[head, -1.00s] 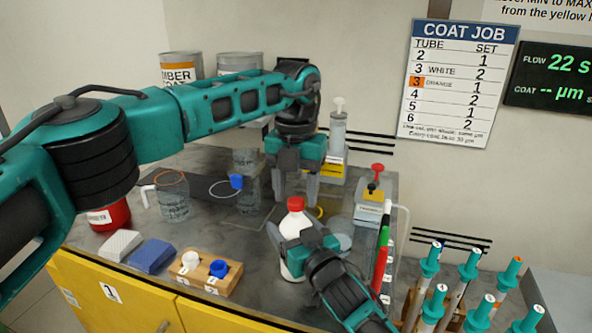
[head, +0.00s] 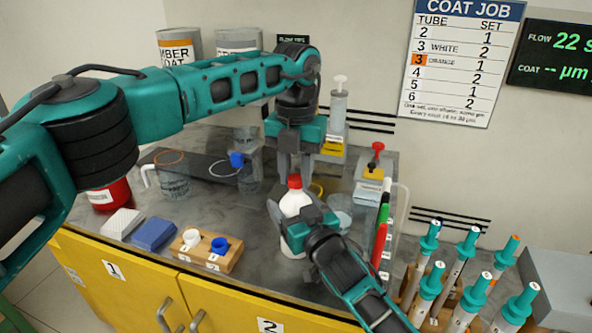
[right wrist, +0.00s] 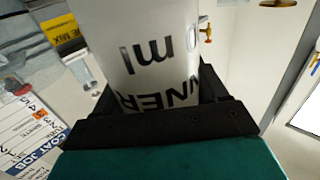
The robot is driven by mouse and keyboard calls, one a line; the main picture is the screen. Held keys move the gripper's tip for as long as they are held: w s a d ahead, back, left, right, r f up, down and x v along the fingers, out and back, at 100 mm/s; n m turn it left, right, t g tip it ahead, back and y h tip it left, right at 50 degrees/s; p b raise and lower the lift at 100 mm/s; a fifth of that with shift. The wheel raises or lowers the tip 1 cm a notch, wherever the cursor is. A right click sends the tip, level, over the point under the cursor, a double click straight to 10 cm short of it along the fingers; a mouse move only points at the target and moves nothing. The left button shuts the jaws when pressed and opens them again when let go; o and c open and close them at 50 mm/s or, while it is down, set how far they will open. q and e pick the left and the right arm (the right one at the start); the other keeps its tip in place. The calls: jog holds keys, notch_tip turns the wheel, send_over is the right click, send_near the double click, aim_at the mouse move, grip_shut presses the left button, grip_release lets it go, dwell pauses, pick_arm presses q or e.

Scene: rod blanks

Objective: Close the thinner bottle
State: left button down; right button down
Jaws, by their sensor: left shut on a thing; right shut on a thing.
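The thinner bottle (head: 294,206) is white with a red cap (head: 294,182) at its top, and stands upright on the grey bench top. The cap looks seated on the neck; how tight it is I cannot tell. My left gripper (head: 294,177) points down from above and is shut on the red cap. My right gripper (head: 285,224) is shut around the bottle's body from the front. The right wrist view shows the white bottle wall (right wrist: 145,35) with dark lettering between the jaws. The bottle's lower front is partly hidden by my right gripper.
Behind and left stand a glass beaker (head: 173,180) and a blue-topped jar (head: 247,180). A wooden block (head: 207,252) with white and blue caps sits front left. Markers (head: 380,240) and a small red-knobbed device (head: 371,180) stand close on the right.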

pick_arm(q)
jog(key=c, duration=0.7)
grip_release()
jog(key=shift+c, duration=0.2)
notch_tip(320, 180, up, 12)
pick_arm(e)
grip_release()
pick_arm(q)
jog(key=shift+r+p, duration=0.45)
jog(key=shift+r, duration=0.05)
pick_arm(e)
jog(key=v, duration=0.7)
jog(key=shift+s, duration=0.25)
jog(key=shift+d, duration=0.1)
